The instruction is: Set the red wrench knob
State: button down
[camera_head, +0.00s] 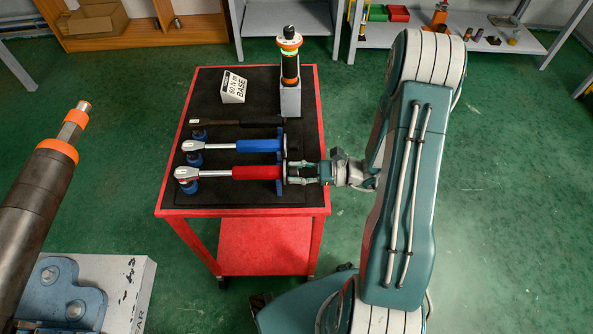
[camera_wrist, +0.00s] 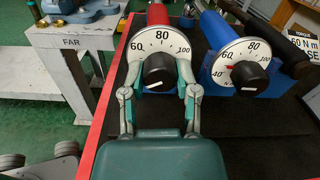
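The red wrench (camera_head: 248,173) lies across the black mat on the cart, its ratchet head to the left and its dial end to the right. In the wrist view its white dial (camera_wrist: 162,40) shows 60, 80 and 100. Its black knob (camera_wrist: 159,72) has a white mark at the lower left. My gripper (camera_wrist: 159,78) has one finger on each side of this knob, and the tips look closed against it. In the head view my gripper (camera_head: 303,172) is at the right end of the red wrench. The fingers cover the dial's lower sides.
The blue wrench (camera_head: 240,147) lies just behind, its dial (camera_wrist: 240,62) close to my right finger. A vise (camera_head: 62,300) is at lower left.

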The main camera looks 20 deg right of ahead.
jog(key=shift+m, duration=0.4)
jog(key=m, duration=0.4)
jog(key=shift+m, duration=0.3)
jog(key=m, duration=0.6)
dwell(0.4)
jog(key=shift+c, duration=1.8)
grip_release()
